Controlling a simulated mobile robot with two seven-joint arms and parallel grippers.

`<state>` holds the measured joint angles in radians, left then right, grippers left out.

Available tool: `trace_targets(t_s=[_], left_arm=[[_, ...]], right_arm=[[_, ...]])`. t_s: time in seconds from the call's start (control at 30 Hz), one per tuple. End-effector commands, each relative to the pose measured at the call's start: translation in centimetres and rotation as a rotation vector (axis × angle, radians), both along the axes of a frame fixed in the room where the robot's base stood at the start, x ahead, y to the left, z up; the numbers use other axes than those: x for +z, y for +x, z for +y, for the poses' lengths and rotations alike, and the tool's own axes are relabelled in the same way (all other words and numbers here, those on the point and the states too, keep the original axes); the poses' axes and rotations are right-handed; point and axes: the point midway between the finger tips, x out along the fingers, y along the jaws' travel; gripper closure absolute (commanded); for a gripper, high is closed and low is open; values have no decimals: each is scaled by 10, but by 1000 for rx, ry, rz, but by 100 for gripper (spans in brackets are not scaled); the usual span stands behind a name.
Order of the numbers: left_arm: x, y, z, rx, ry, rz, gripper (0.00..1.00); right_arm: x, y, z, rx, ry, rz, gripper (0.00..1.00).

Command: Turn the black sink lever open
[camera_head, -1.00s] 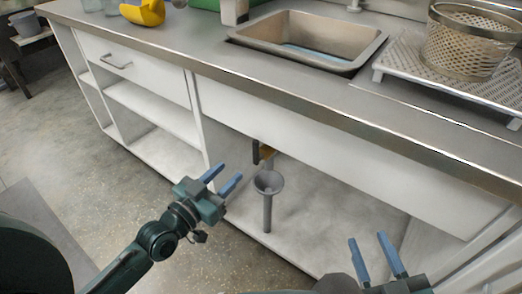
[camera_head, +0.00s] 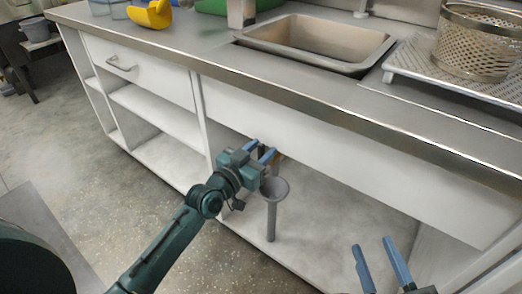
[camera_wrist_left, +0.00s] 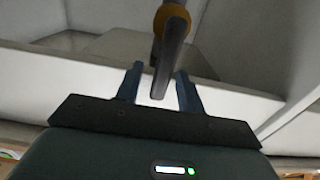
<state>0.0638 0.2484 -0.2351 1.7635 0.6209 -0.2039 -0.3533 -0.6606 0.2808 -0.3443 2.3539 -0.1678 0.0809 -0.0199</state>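The black sink lever (camera_wrist_left: 168,60) hangs from a brass-yellow valve part (camera_wrist_left: 173,18) in the left wrist view. My left gripper (camera_head: 260,150) is open under the counter, and its fingers stand apart on either side of the lever's lower end in the left wrist view (camera_wrist_left: 160,72). I see gaps beside the lever; the exact depth is hard to tell. In the head view my left gripper hides the lever, and only a bit of the yellow valve (camera_head: 279,159) shows. My right gripper (camera_head: 373,243) is open and empty at the lower right.
The counter edge (camera_head: 330,112) and white front panel (camera_head: 300,122) lie above. The sink (camera_head: 355,68) is over the cabinet. The cabinet floor (camera_head: 330,215) is mostly clear.

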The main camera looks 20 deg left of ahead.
Motion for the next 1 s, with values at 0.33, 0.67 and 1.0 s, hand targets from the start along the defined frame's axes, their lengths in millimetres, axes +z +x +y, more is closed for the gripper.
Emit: trace_targets(t_s=[0.33,0.67,1.0], left_arm=[[0,0,0,0,0,0,86],[0,0,0,0,0,0,100],[0,3,1,1,-9,3,100]], right_arm=[[0,0,0,0,-1,0,64],[0,0,0,1,-1,0,64],[-1,0,0,0,1,0,64]])
